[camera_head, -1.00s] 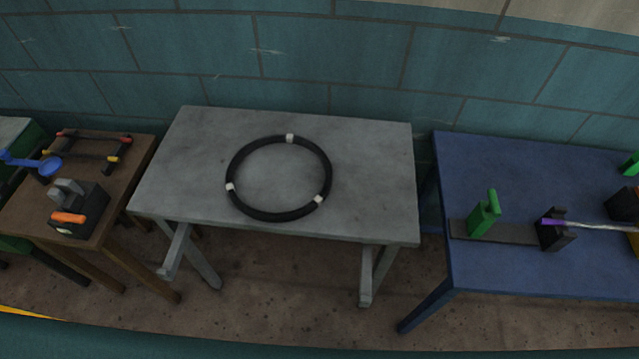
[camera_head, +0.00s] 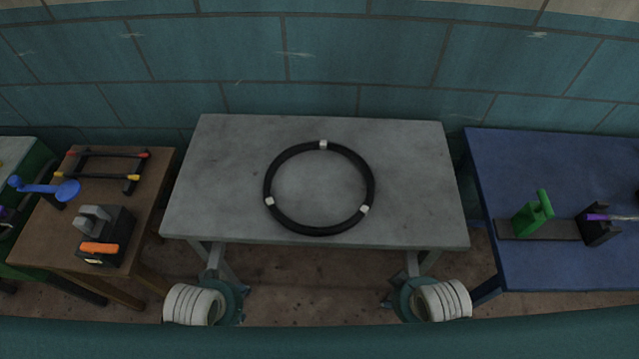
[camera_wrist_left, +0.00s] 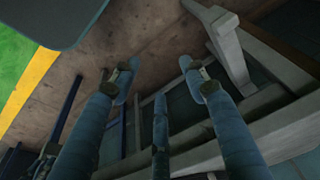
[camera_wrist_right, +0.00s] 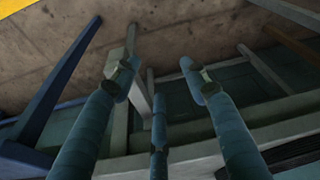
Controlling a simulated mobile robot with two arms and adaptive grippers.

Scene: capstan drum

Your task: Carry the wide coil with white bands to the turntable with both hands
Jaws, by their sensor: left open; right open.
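The wide black coil (camera_head: 270,175) with white bands lies flat as a ring on the grey table (camera_head: 420,150). Three white bands show on it. My left gripper (camera_wrist_left: 157,78) is open and empty, low in front of the grey table; in the head view only part of it and its wrist show at the table's left front. My right gripper (camera_wrist_right: 157,78) is open and empty, at the same height in front of the table's right part. Both are apart from the coil. I see no turntable in these views.
A brown table (camera_head: 50,235) on the left holds a black block device (camera_head: 118,222) with an orange part, and a black frame. A blue table (camera_head: 540,270) on the right holds a green clamp-like part (camera_head: 532,213). A tiled wall (camera_head: 300,60) stands behind.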

